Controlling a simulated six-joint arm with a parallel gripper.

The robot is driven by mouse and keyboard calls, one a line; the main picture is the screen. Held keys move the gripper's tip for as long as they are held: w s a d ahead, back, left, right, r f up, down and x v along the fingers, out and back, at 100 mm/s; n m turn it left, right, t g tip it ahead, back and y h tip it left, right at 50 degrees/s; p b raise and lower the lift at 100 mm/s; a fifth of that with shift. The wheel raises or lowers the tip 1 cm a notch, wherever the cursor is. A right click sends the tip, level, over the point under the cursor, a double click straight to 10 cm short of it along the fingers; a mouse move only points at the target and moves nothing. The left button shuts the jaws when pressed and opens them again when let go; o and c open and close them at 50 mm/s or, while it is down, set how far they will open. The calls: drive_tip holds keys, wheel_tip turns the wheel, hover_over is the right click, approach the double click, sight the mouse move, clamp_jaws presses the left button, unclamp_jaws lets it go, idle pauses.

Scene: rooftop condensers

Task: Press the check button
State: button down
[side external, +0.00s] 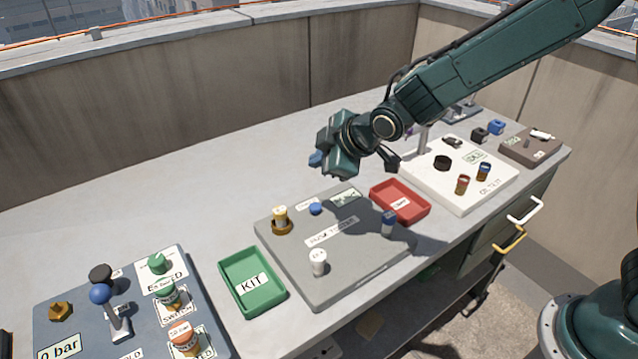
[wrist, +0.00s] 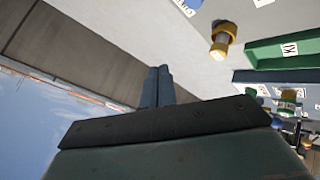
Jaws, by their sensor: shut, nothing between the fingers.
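The board also bears a brass fitting (side external: 281,227), a white knob (side external: 318,262) and a blue cylinder (side external: 388,223). A green KIT tray (side external: 280,302) and red tray (side external: 424,214) flank it. Left is a panel with a lever (side external: 119,325); right, a white board (side external: 462,206). The back-left bench is clear.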

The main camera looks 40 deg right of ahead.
sight(320, 208)
drive_tip(key=shift+f, duration=0.1)
drive_tip(key=shift+f, duration=4.25)
drive_tip(key=shift+f, duration=0.2)
drive_tip(key=shift+f, duration=0.25)
drive_tip(key=shift+f, duration=0.65)
idle(0.5)
drive_tip(key=shift+r, duration=1.1)
drive_tip(key=shift+r, duration=0.1)
drive_tip(key=shift+r, duration=2.4)
